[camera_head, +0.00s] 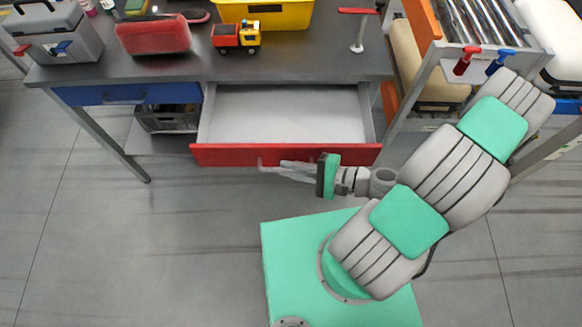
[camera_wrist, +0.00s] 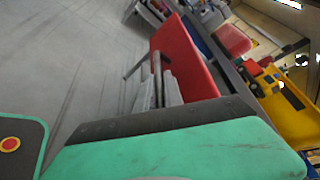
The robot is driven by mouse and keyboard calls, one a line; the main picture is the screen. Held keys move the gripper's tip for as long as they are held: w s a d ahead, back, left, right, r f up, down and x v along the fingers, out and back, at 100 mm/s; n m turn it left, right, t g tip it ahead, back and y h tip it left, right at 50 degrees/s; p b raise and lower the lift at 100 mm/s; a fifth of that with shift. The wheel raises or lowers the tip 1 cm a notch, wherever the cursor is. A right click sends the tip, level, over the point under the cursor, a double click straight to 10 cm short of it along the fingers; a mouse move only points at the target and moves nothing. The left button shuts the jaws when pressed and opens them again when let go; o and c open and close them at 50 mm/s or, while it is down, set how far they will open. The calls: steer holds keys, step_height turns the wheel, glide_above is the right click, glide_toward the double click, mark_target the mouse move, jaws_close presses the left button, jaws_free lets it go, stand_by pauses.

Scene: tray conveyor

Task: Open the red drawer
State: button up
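The red drawer (camera_head: 230,155) is pulled well out from under the grey workbench, and its pale, empty inside shows. Its red front also shows in the wrist view (camera_wrist: 188,62). A grey bar handle (camera_wrist: 156,68) runs along the front. My gripper (camera_head: 285,170) is at the handle, left of the middle of the front. In the wrist view, the fingers (camera_wrist: 157,92) lie on either side of the handle bar and look closed on it. The exact contact is partly hidden by the gripper's own body.
A blue drawer (camera_head: 125,94) is shut to the left. On the bench (camera_head: 300,65) stand a toolbox (camera_head: 65,45), a red case (camera_head: 153,36), a toy truck (camera_head: 237,36) and a yellow bin (camera_head: 285,12). A roller conveyor (camera_head: 485,25) stands at right. The floor in front is clear.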

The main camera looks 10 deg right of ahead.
steer(key=shift+o, duration=0.7)
steer(key=shift+d, duration=0.1)
steer(key=shift+d+r, duration=0.1)
steer(key=shift+d, duration=0.2)
steer(key=v, duration=0.7)
steer(key=shift+s, duration=0.25)
